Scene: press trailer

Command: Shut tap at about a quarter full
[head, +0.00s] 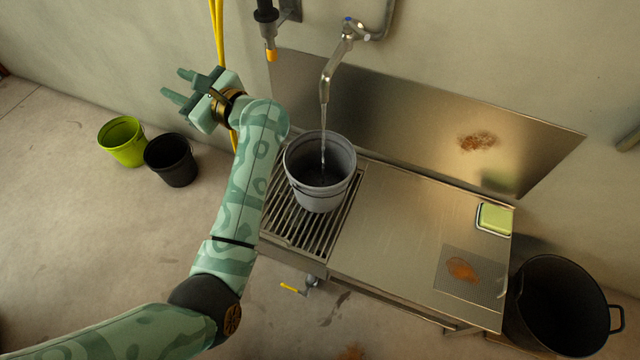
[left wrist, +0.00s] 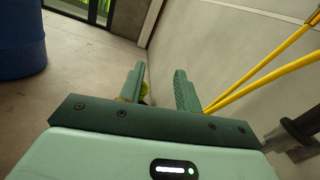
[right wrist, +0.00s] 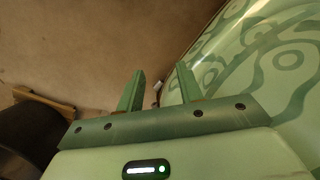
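The metal tap (head: 349,30) is on the wall, with a small blue mark on its body. Its spout points down and a stream of water (head: 323,130) runs from it. The grey bucket (head: 318,196) stands upright under it on the slatted drain grate (head: 290,232). The bucket's bottom looks dark; the exact water level is hard to tell. My left gripper (head: 173,84) is open and empty, left of the tap and apart from it. It also shows open in the left wrist view (left wrist: 160,75). My right gripper (right wrist: 159,72) is open and empty, outside the head view.
A hose nozzle (head: 268,30) and yellow hoses (head: 218,35) hang left of the tap. A green bucket (head: 122,141) and a black bucket (head: 171,160) stand on the floor at left. The steel counter (head: 390,220) holds a green sponge (head: 494,219). A black pot (head: 560,305) is at right.

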